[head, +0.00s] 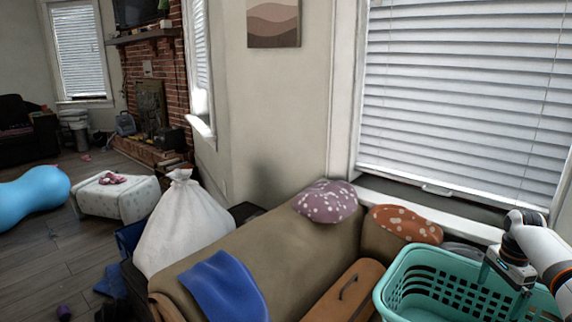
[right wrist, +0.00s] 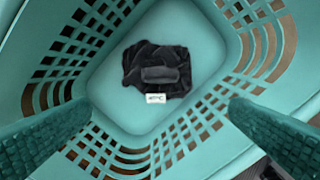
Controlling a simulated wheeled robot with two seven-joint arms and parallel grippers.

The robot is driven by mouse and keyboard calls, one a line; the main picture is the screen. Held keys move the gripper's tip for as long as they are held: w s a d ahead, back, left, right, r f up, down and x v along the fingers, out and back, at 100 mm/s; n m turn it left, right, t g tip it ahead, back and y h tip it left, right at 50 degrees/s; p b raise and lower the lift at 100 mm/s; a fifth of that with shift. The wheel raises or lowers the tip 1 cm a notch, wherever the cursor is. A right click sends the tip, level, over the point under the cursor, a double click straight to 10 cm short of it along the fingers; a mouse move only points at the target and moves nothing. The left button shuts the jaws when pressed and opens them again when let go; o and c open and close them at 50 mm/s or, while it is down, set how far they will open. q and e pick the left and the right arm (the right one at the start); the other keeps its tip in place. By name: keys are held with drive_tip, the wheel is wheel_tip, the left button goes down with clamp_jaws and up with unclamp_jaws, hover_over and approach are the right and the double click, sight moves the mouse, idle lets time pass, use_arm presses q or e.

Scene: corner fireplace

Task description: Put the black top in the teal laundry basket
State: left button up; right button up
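The teal laundry basket (head: 392,272) stands at the lower right of the head view, and its inside fills the right wrist view (right wrist: 108,60). The black top (right wrist: 150,58) lies crumpled on the basket's floor, with a small white label showing on it. In the head view the basket's wall hides the top. My right gripper (head: 513,276) is over the basket, pointing down. In the right wrist view its two fingers are wide apart with nothing between them, well above the top. My left gripper is not in view.
A tan sofa (head: 268,248) with a blue cloth (head: 222,285) and two spotted cushions stands left of the basket. A brown case (head: 340,295) lies beside the basket. A white sack (head: 180,230) and white ottoman (head: 118,200) stand farther left. A window with blinds is behind.

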drive_tip(key=shift+r, duration=0.1)
use_arm(q)
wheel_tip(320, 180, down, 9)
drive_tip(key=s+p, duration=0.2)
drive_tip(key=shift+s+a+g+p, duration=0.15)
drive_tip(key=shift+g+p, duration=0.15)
drive_tip(key=shift+p, duration=0.1)
use_arm(e)
wheel_tip(320, 180, up, 12)
